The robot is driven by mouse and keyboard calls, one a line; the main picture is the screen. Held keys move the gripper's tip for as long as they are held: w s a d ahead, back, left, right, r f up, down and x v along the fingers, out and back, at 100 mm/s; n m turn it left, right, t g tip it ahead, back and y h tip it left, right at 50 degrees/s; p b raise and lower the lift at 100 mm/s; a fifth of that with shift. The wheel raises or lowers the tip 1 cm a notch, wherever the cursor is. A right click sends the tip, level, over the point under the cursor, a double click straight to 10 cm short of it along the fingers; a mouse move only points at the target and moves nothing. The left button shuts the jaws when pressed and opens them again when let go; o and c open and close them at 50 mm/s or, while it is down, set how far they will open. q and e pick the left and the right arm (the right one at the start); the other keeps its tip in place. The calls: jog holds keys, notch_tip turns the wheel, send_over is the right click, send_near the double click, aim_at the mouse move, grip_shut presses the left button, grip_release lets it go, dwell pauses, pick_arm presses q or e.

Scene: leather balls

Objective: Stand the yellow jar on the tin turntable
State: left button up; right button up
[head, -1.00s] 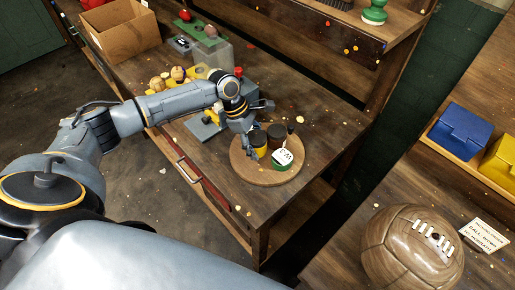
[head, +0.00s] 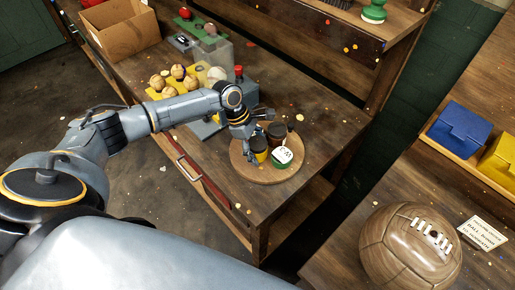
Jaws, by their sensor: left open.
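The yellow jar (head: 260,156), with a dark lid, stands upright on the round tan turntable (head: 245,170), near its left side. Beside it on the turntable are a dark brown jar (head: 277,131) and a green tin (head: 282,164) with a white label. My left gripper (head: 247,139) reaches down from the left, open, right at the yellow jar's left and back side. Whether a finger touches the jar is too small to tell. My right gripper is not in view.
Behind my left arm are a yellow tray with several balls (head: 177,71) and a grey block with a red knob (head: 239,71). A cardboard box (head: 121,31) stands far left. A large brown laced ball (head: 408,246) and blue bin (head: 459,130) are at right. The bench right of the turntable is clear.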

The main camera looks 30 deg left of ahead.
pick_arm(q)
jog(key=b+v, duration=0.2)
jog(key=v, duration=1)
jog(key=shift+r, duration=0.1)
